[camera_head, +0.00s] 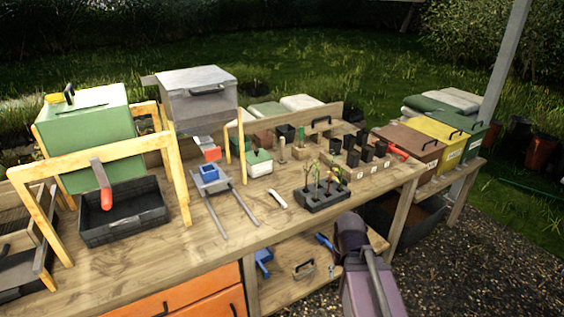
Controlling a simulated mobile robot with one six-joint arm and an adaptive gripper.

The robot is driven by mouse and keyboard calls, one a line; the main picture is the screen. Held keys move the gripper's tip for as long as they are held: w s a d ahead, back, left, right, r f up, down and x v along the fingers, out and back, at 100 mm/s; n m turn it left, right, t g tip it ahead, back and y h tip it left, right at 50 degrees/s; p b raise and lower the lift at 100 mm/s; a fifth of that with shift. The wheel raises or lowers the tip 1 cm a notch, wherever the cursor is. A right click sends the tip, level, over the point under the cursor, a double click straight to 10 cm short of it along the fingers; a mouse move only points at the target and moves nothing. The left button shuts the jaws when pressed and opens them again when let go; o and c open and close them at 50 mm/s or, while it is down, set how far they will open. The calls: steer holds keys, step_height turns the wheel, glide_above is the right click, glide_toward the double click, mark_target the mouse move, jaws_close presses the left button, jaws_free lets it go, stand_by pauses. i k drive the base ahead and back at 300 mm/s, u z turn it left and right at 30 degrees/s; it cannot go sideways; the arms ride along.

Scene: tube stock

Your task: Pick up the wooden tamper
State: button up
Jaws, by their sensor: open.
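A slim upright wooden piece (282,151), which looks like the wooden tamper, stands on the bench behind the black tray of seedlings. It is small here, so I cannot be sure of its shape. A wooden block with a green upright part (301,140) stands just right of it. My arm (352,235) rises at the lower right, in front of the bench edge and well apart from the wooden piece. I cannot make out my gripper's fingers.
The black seedling tray (325,196) and a white curved piece (277,198) lie nearer the front edge. Black pots (366,152) stand to the right. A wooden frame with a grey bin (197,100) rises at left.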

mark_target(281, 161)
steer(key=k, duration=0.15)
steer(key=u, duration=0.25)
steer(key=i, duration=1.1)
